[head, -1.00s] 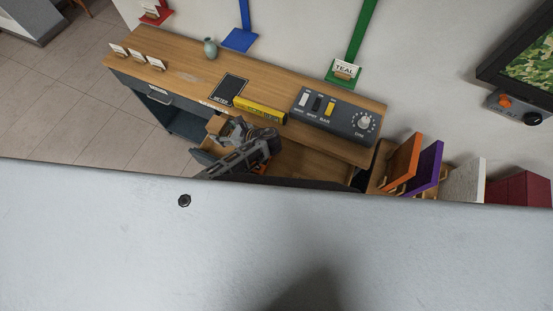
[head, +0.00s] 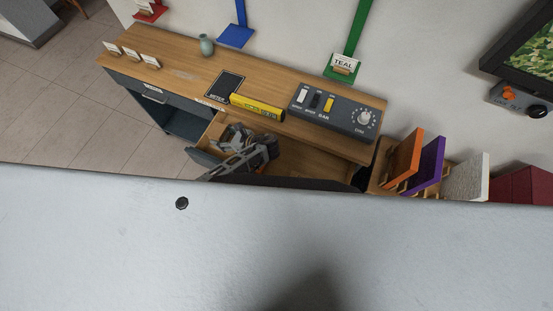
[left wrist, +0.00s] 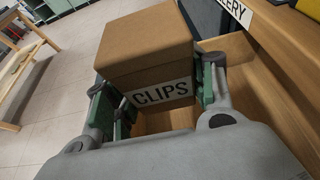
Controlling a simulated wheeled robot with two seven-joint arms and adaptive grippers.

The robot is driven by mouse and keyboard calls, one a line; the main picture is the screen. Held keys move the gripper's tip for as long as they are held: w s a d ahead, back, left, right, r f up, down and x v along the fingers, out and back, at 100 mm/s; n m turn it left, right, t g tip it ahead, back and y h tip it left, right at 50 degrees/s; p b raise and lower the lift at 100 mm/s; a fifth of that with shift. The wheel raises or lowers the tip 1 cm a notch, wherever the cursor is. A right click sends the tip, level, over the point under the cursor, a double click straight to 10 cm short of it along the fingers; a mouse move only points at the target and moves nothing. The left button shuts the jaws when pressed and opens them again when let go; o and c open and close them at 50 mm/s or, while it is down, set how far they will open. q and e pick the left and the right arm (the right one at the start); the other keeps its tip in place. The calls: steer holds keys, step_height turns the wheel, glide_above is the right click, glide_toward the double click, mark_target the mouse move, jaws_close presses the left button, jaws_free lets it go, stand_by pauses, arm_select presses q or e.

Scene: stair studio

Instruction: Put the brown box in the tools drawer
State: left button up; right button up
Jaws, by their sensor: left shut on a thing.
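The brown box (left wrist: 145,50) has a white label reading CLIPS. In the left wrist view it sits between the two fingers of my left gripper (left wrist: 160,95), which is shut on it. The box is over or partly in an open wooden drawer (left wrist: 245,75); I cannot tell whether it touches the bottom. In the head view my left gripper (head: 245,150) is at the open drawer (head: 213,130) at the desk's front, and it hides most of the box. The label by the drawer is partly cut off and ends in "ERY". My right gripper is not in view.
The wooden desk (head: 180,70) carries a vase (head: 206,45), a black pad (head: 226,85), a yellow bar (head: 257,107) and a switch panel (head: 333,110). A closed drawer (head: 155,95) is to the left. Coloured panels (head: 403,158) stand at the right.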

arm_select(q)
steer(key=shift+f, duration=0.2)
stand_by(0.6)
steer(key=b, duration=0.1)
glide_above(230, 152)
steer(key=shift+a+f, duration=0.1)
steer(key=shift+f, duration=2.75)
steer(key=shift+s+f+b, duration=0.1)
steer(key=shift+f+b, duration=0.55)
steer(key=shift+f, duration=1.4)
steer(key=shift+f, duration=0.2)
steer(key=o, duration=1.1)
steer(key=shift+c, duration=0.2)
steer(key=shift+r, duration=0.15)
